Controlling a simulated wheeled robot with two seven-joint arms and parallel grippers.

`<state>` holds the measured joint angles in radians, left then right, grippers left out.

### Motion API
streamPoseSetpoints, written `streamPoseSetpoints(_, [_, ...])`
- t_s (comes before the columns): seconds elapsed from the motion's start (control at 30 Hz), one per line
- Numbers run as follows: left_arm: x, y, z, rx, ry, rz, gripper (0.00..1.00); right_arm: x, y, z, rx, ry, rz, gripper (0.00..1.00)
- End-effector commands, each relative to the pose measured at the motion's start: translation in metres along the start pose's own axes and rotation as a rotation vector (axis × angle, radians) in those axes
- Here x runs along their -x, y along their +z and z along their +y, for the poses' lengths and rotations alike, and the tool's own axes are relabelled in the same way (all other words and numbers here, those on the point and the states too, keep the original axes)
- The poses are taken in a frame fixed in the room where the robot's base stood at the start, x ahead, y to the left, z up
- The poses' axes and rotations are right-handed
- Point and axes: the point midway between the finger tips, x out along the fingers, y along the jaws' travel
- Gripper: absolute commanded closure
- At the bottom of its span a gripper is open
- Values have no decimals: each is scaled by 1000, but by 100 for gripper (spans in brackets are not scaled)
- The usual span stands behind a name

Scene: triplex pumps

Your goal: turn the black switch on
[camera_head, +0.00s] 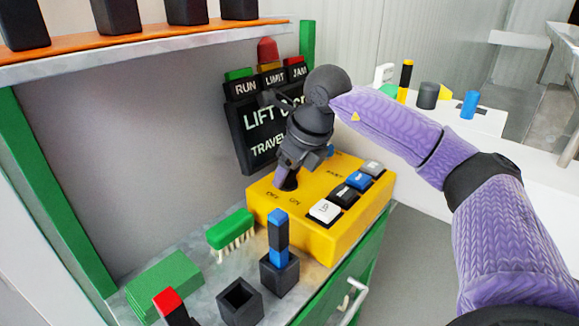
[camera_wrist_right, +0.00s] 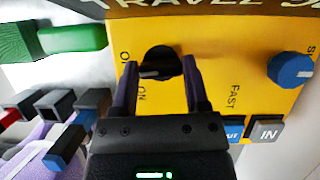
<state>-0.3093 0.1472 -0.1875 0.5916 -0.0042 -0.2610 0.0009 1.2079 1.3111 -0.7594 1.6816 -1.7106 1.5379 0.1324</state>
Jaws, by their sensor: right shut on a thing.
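The black switch (camera_wrist_right: 160,60) is a round dark knob on the yellow control box (camera_head: 330,232). White lettering or dark labels for off and on sit beside it on the panel. In the head view the switch (camera_head: 288,183) shows just below my right gripper (camera_head: 285,172), which points down at it. In the right wrist view the two fingers of the right gripper (camera_wrist_right: 160,75) stand on either side of the knob, shut on it. The fingers hide part of the knob, so its exact angle is hard to tell. My left gripper is not in view.
White, black, blue and grey buttons (camera_head: 348,195) line the box's right side. A blue knob (camera_wrist_right: 291,69) is on the panel. A dark sign (camera_head: 262,125) stands behind. A green brush (camera_head: 231,230) and black holders (camera_head: 240,302) are at the front left. An orange shelf (camera_head: 150,43) hangs above.

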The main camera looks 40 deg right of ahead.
Motion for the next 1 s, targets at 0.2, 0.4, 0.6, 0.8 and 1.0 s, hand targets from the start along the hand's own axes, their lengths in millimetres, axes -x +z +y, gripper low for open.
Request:
streamPoseSetpoints(0.2, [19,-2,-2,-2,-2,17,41,5,2,-1,144,62,-1,100])
streamPoseSetpoints(0.4, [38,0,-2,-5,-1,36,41,5,2,-1,319,135,-1,100])
streamPoseSetpoints(0.6, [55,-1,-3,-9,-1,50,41,4,3,-2,491,207,-3,100])
streamPoseSetpoints(0.8, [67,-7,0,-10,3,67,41,3,3,-2,648,270,-3,100])
streamPoseSetpoints(1.0, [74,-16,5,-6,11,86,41,1,3,-3,772,321,-3,100])
